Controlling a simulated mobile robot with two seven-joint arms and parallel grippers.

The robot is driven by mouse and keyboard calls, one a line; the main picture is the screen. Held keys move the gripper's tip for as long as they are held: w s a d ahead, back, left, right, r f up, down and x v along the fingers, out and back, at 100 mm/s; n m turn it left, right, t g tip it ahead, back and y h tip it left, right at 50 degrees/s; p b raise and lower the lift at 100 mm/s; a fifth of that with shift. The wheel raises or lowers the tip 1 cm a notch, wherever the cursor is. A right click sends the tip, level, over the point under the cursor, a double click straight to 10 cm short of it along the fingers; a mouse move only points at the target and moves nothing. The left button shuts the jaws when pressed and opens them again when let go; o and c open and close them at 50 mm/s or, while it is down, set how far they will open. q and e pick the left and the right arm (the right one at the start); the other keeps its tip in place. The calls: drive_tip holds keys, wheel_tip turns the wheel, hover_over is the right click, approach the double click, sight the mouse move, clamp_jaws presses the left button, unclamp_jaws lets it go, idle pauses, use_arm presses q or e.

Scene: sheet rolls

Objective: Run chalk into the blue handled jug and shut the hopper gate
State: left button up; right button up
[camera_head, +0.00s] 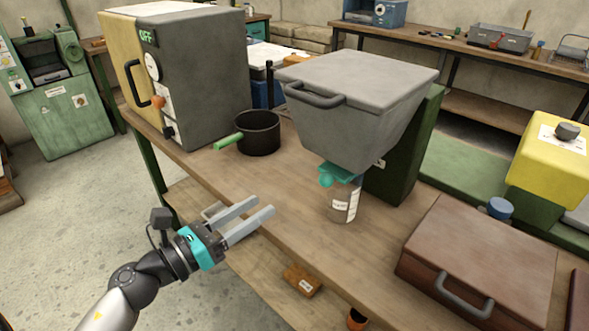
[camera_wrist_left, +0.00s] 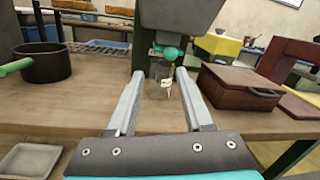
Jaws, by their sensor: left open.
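The grey hopper (camera_head: 350,105) stands on the wooden bench on a dark green stand. Under its spout is a teal gate (camera_head: 345,172) with a round teal knob (camera_head: 325,181); I cannot tell how far open it is. A clear jar-like vessel (camera_head: 343,205) with a pale label stands upright directly below; no blue handle shows on it and its contents are unclear. It also shows in the left wrist view (camera_wrist_left: 157,90). My left gripper (camera_head: 264,204) is open and empty, in front of the bench edge, pointing toward the vessel. My right gripper is not in view.
A black pot (camera_head: 259,135) with a green handle stands left of the hopper, beside a large grey machine (camera_head: 195,80) marked OFF. A brown case (camera_head: 480,262) lies at the right, with a small blue-topped item (camera_head: 500,208) behind it. Bench space before the vessel is clear.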

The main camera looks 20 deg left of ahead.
sight(320, 182)
use_arm(q)
drive_tip(key=shift+m+g+h, duration=0.7)
drive_tip(key=shift+m, duration=0.2)
drive_tip(key=p+x, duration=0.1)
drive_tip(key=x, duration=1.2)
drive_tip(key=shift+d+p, duration=0.4)
drive_tip(key=shift+d, duration=0.1)
drive_tip(key=shift+w+d, duration=0.1)
drive_tip(key=shift+w, duration=0.05)
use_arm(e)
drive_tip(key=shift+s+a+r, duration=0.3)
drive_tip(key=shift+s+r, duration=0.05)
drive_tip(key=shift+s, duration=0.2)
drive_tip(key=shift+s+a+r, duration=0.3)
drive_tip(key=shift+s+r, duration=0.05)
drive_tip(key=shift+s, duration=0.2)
use_arm(q)
drive_tip(key=shift+c, duration=0.3)
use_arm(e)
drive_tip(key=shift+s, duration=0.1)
use_arm(q)
drive_tip(key=c, duration=0.7)
clamp_jaws()
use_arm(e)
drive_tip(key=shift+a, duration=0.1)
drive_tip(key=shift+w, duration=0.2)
